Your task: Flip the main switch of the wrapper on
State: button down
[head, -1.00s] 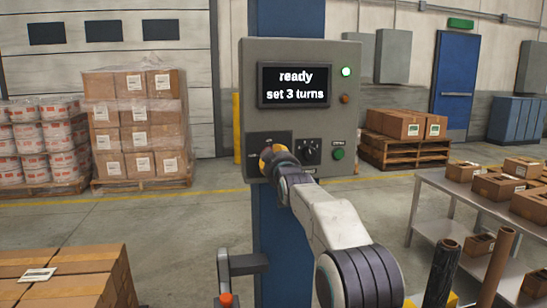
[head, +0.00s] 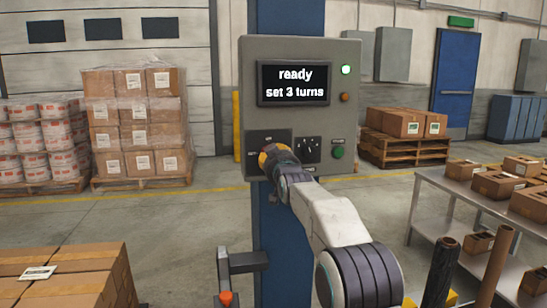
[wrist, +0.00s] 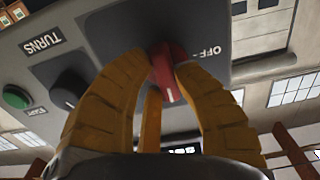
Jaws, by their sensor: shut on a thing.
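The wrapper's control box (head: 292,115) hangs on a blue column. Its display (head: 293,84) reads "ready" and "set 3 turns". My gripper (head: 266,160) is at the dark plate on the box's lower left and hides the main switch there. In the wrist view the switch is a red handle (wrist: 167,82), and my yellow fingers (wrist: 162,62) are shut on it from both sides. The handle's white-marked end points down in that view. An "OFF" label shows to its right there.
A black turns dial (head: 308,150) is right of my gripper, with a green button (head: 338,152) beyond it. The green lamp (head: 346,71) is bright; the amber lamp (head: 345,97) looks dim. A steel table (head: 470,205) with cartons stands at right.

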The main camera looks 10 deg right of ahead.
jog(key=c, duration=0.9)
grip_release()
jog(key=shift+a, duration=0.1)
jog(key=shift+c, duration=0.2)
jog(key=shift+s, duration=0.15)
jog(key=s, duration=1.1)
jog(key=shift+s, duration=0.35)
jog(key=s+f+g+p, duration=0.1)
jog(key=s+g+p, duration=0.6)
jog(key=s, duration=1.4)
jog(key=s+f+g+p, duration=0.2)
jog(key=s+g+p, duration=0.5)
jog(key=s+p, duration=0.9)
jog(key=s, duration=0.5)
jog(key=shift+a+g, duration=0.2)
jog(key=shift+g, duration=0.1)
